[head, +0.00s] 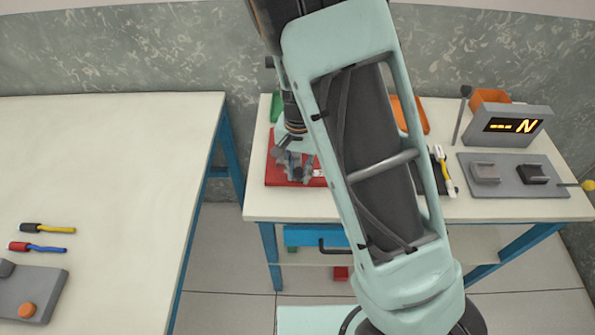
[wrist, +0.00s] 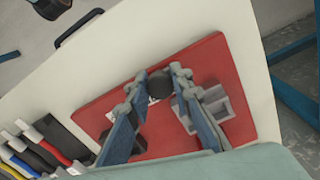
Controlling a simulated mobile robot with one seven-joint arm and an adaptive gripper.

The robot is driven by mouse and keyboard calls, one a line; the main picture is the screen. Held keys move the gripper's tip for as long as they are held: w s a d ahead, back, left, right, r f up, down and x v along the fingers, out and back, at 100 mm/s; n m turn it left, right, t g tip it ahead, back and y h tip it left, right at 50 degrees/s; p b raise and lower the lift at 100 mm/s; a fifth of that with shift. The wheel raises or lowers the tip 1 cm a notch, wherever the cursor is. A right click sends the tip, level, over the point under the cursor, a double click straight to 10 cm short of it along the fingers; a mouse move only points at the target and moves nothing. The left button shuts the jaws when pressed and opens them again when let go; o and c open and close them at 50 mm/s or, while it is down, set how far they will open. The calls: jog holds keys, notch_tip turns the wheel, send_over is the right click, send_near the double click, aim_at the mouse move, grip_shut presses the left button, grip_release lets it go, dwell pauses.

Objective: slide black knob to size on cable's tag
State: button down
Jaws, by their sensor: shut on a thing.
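A red board (head: 272,172) lies on the right-hand table and fills the middle of the wrist view (wrist: 205,63). My gripper (wrist: 160,88) is over it, with its two fingers on either side of a small black knob (wrist: 160,82), and is shut on it. A white label with dark marks (wrist: 140,106) is partly hidden behind the left finger. A grey block (wrist: 222,103) sits on the board beside the right finger. In the head view my gripper (head: 292,165) is low over the board, and the knob is hidden. No readable size tag on a cable shows.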

jog(key=d+b, duration=0.1)
jog(key=d, duration=0.5)
jog(key=shift+d, duration=0.1)
jog(key=c, duration=1.7)
grip_release()
jog(key=shift+d, duration=0.1)
jog(key=shift+r, duration=0.15)
jog(key=shift+r, duration=0.3)
notch_tip(320, 180, up, 11)
jog(key=shift+r, duration=0.1)
